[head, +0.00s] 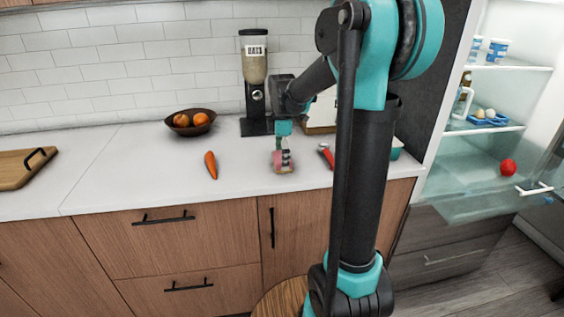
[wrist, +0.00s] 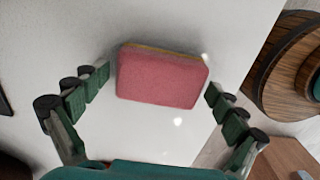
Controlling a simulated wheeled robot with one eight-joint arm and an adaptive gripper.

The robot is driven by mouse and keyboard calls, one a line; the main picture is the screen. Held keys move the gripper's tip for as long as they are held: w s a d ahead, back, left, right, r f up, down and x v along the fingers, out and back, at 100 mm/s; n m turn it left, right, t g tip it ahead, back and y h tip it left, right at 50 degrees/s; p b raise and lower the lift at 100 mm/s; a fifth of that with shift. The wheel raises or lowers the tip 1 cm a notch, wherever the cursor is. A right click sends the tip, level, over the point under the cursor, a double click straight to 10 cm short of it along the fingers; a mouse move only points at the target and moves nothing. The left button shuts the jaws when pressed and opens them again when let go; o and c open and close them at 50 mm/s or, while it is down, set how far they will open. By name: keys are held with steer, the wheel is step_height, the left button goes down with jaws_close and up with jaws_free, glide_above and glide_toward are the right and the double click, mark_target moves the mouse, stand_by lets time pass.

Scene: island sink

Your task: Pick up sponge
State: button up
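The sponge (wrist: 160,78) is pink with a thin yellowish layer along its far edge. It lies on the white counter and shows between my open fingers in the wrist view. My gripper (wrist: 158,95) is open, with one finger to the left of the sponge and the other to its right, with a gap on each side. In the head view the sponge (head: 283,167) is near the counter's front edge, partly hidden by my gripper (head: 284,152), which is just above it.
A carrot (head: 210,165) lies to the left and a red-handled item (head: 326,155) to the right. A fruit bowl (head: 190,122) and a cereal dispenser (head: 254,85) stand behind. A cutting board (head: 22,170) is at far left. An open fridge (head: 490,130) is at right.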

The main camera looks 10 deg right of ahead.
steer(key=c, duration=0.6)
steer(key=shift+r, duration=0.2)
steer(key=shift+c, duration=0.2)
step_height(320, 180, up, 20)
steer(key=shift+f, duration=0.15)
steer(key=o, duration=0.4)
steer(key=c, duration=0.5)
steer(key=shift+s, duration=0.1)
